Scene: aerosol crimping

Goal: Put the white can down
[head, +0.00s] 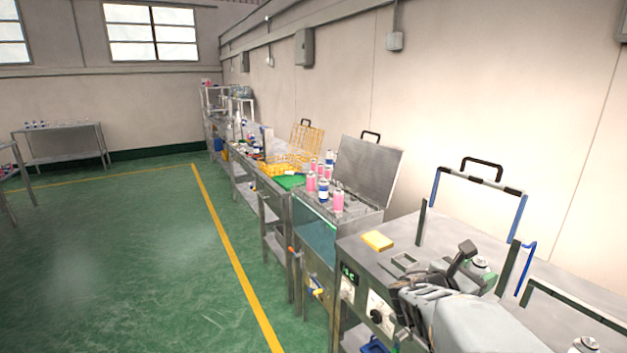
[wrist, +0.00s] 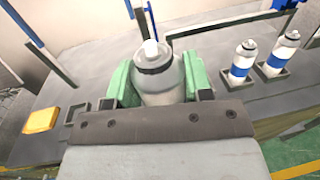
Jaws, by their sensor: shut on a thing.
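The white can (wrist: 160,80) is in my gripper (wrist: 158,88), between two green pads, in the wrist view. It looks pale grey, with a dark ring round its neck and a white stem on top. Its lower part is hidden by the gripper. In the head view my gripper (head: 470,268) is over the near steel bench at the lower right, and only the can's top (head: 481,263) shows beside a dark finger. I cannot tell whether the can's base touches the bench.
An empty square holder (head: 405,261) and a yellow block (head: 377,241) lie on the bench (head: 352,248). Two blue-banded white cans (wrist: 242,62) stand in holders at right in the wrist view. A handled frame (head: 482,177) rises behind. Pink cans (head: 338,202) stand by an open-lidded tank.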

